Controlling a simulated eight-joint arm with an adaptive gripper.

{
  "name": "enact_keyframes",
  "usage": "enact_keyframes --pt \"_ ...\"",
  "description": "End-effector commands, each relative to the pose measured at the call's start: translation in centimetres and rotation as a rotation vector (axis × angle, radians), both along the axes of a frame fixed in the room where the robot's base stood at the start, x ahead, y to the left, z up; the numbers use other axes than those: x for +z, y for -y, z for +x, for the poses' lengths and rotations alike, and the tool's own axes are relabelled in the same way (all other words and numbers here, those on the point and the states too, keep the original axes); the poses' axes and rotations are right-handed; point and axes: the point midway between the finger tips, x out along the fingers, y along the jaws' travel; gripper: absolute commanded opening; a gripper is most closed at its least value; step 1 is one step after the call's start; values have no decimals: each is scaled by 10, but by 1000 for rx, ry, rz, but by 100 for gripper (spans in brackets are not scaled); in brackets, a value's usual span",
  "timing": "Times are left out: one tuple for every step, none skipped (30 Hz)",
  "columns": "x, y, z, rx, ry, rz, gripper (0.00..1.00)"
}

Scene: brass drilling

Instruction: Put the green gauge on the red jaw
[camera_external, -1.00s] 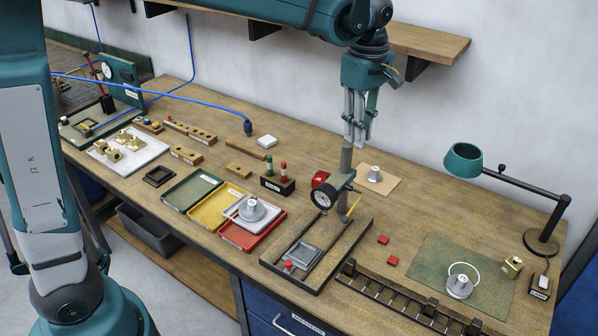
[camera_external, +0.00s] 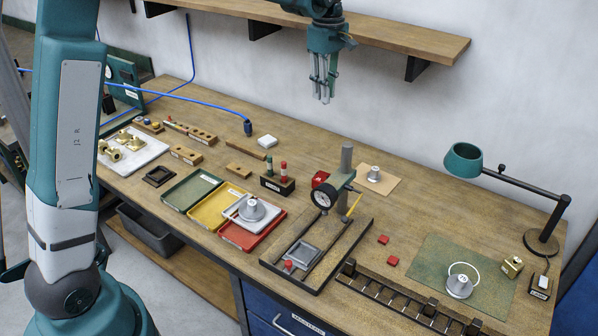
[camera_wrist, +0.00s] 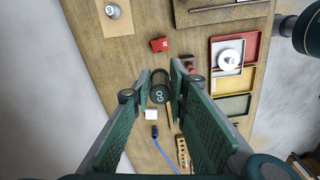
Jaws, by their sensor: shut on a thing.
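My gripper (camera_external: 322,98) is high above the back of the bench in the external view. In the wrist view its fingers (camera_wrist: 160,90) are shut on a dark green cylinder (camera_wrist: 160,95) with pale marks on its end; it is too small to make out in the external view. A red block (camera_external: 320,178) is beside the dial stand, and also in the wrist view (camera_wrist: 159,44). Two small red pieces (camera_external: 383,240) (camera_external: 392,261) lie in front. I cannot tell which is the red jaw.
The dial stand's post (camera_external: 346,160) rises from its dark framed base. Green (camera_external: 190,190), yellow (camera_external: 212,212) and red (camera_external: 238,238) trays stand left of it. A lamp (camera_external: 465,160) is at the right, a wall shelf (camera_external: 420,38) above.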

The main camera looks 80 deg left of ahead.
Motion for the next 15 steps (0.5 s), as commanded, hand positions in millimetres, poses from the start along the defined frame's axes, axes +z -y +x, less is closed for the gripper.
enact_keyframes --pt "-6 -5 -1 2 0 0 4" --pt "-12 -3 -1 1 0 0 4" --pt "-19 -3 -1 1 0 0 4" --pt "-24 -2 -1 1 0 0 4" --pt "-28 -2 -1 1 0 0 4" --pt "-36 -2 -1 1 0 0 4" --pt "-43 -2 0 1 0 0 4" --pt "-49 -3 0 1 0 0 4" --pt "-57 -2 0 1 0 0 4" --pt "-63 -2 -1 1 0 0 4" --pt "-72 -2 0 1 0 0 4" --pt "-83 -2 0 1 0 0 4" --pt "-90 -2 0 1 0 0 4" --pt "-98 -2 0 1 0 0 4" --pt "-110 -2 0 1 0 0 4"
